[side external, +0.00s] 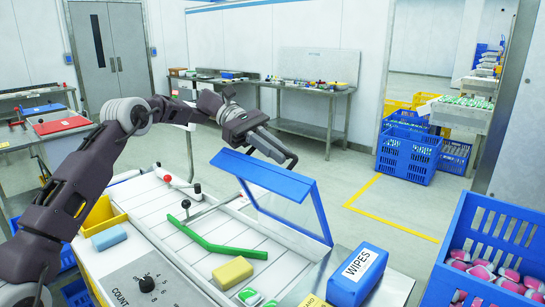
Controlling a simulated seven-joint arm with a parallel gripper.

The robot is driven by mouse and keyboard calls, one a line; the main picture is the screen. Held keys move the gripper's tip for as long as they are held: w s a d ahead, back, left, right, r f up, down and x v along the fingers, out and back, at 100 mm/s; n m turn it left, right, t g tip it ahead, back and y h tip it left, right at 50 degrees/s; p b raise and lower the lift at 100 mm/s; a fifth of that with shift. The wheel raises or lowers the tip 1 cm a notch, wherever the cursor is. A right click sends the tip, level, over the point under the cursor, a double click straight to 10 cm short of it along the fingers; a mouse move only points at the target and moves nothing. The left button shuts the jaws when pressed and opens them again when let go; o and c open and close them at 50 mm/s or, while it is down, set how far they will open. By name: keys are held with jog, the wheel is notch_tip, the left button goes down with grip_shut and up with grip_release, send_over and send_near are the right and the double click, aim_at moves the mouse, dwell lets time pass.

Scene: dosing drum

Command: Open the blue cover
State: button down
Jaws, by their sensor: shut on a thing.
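The blue cover (265,174) is a blue frame with a clear pane. It stands raised and tilted over the right side of the white work surface (205,228). My gripper (284,160) is at the cover's upper edge, its fingers pointing down and to the right. It is shut on the cover, though the exact contact point is hard to make out.
A blue crate (490,250) of pink packs is at right.

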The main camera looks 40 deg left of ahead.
jog(key=shift+w, duration=0.1)
jog(key=c, duration=1.5)
grip_release()
